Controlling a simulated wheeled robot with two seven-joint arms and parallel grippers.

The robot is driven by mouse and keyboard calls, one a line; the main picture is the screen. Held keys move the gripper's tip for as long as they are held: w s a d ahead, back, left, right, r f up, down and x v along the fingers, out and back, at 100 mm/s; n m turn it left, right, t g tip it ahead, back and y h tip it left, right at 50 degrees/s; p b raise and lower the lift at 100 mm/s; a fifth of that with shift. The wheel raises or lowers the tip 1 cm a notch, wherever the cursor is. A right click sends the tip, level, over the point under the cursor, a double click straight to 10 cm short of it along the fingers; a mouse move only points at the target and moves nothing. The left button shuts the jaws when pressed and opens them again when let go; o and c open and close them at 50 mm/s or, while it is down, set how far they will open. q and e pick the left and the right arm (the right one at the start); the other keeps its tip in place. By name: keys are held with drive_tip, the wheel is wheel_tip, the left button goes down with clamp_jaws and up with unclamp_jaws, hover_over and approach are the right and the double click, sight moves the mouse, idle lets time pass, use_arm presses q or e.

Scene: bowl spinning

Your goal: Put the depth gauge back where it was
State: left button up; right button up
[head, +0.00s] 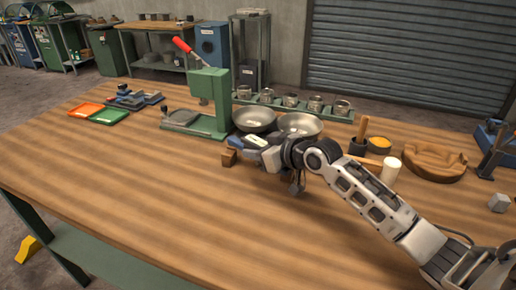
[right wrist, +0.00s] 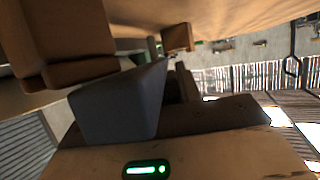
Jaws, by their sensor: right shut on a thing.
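My right gripper (head: 240,151) reaches in from the right, low over the middle of the table in front of two metal bowls. It is shut on a small brown wooden block (head: 228,157), which shows at its tip. I take this block to be the depth gauge, but its full shape is hidden by the gripper. In the right wrist view, brown wooden parts (right wrist: 75,45) lie close against a grey finger (right wrist: 120,105), and a smaller brown piece (right wrist: 178,38) shows beyond. My left gripper is not in view.
Behind the gripper stand the left bowl (head: 254,119), the right bowl (head: 300,125) and a green press (head: 208,100) with a red handle. A green rack of tins (head: 290,101) is farther back. The front table is clear.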

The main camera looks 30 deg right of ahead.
drive_tip(key=o, duration=1.2)
drive_tip(key=v, duration=1)
drive_tip(key=shift+s+d, duration=0.15)
drive_tip(key=shift+s, duration=0.1)
drive_tip(key=shift+v, duration=0.75)
drive_tip(key=shift+r, duration=0.1)
